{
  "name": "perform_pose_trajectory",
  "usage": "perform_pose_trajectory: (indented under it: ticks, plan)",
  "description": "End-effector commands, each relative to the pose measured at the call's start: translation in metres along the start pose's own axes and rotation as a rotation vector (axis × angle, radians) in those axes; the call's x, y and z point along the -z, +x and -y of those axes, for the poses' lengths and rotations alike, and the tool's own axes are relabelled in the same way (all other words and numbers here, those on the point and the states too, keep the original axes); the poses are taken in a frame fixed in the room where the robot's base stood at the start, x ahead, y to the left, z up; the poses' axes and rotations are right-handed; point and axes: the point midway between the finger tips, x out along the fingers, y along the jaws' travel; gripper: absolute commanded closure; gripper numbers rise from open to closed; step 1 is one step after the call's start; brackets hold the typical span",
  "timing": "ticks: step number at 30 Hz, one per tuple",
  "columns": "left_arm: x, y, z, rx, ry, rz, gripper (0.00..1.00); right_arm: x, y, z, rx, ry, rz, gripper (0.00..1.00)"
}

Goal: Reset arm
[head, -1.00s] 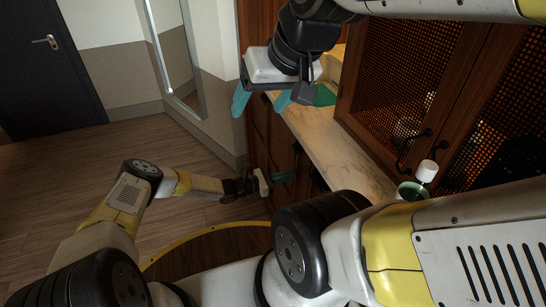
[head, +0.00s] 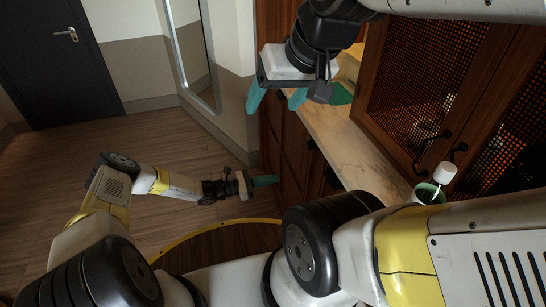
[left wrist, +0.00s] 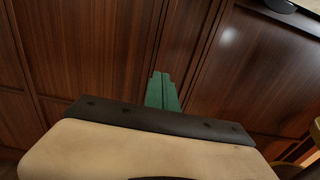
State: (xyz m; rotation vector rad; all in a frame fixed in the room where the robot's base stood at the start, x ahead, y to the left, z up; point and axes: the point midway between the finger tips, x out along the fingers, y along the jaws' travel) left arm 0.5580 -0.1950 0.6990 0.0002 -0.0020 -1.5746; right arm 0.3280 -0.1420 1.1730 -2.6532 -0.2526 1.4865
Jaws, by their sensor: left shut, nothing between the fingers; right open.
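My left gripper (head: 264,181) is low in front of the dark wooden cabinet fronts (head: 290,150), its green fingers together with nothing between them. In the left wrist view its closed fingers (left wrist: 162,92) point at the brown cabinet panels (left wrist: 90,50); I cannot tell whether they touch. My right gripper (head: 275,100) is at the top middle of the head view, open and empty, its two teal fingers spread apart. It hangs near the left edge of the pale marble counter (head: 345,145).
A green cup with a white-topped item (head: 444,173) stands at the counter's right end. Mesh-front cabinet doors (head: 410,90) with dark handles rise behind the counter. A green item (head: 340,94) lies on the counter. Open wooden floor (head: 150,140) and a dark door (head: 55,60) are at left.

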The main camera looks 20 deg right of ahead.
Motion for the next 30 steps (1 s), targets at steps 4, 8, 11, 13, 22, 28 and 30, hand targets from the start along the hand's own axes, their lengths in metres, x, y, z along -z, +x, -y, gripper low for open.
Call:
perform_pose_trajectory:
  ticks: [4,8,11,13,22,28,30]
  plan:
    - [0.000,-0.013,0.000,0.001,0.000,0.000,1.00,0.000,0.000,0.000,0.000,0.000,0.000,0.31]
    - [0.000,-0.015,0.001,0.001,0.000,0.000,1.00,0.000,0.000,0.000,0.000,0.000,0.000,0.31]
    - [-0.005,-0.017,-0.001,0.012,0.017,-0.009,1.00,0.000,0.000,0.000,0.000,0.000,0.000,0.31]
    - [-0.015,-0.021,-0.003,0.038,0.055,-0.030,1.00,0.000,0.000,0.000,0.000,0.000,0.000,0.31]
    - [-0.105,-0.063,-0.006,0.275,0.390,-0.246,1.00,0.000,0.000,0.000,0.000,0.000,0.000,0.31]
    - [-0.170,-0.100,0.001,0.428,0.618,-0.412,1.00,0.000,0.000,0.000,0.000,0.000,0.000,0.31]
    - [-0.193,-0.114,0.005,0.475,0.695,-0.472,1.00,0.000,0.000,0.000,0.000,0.000,0.000,0.31]
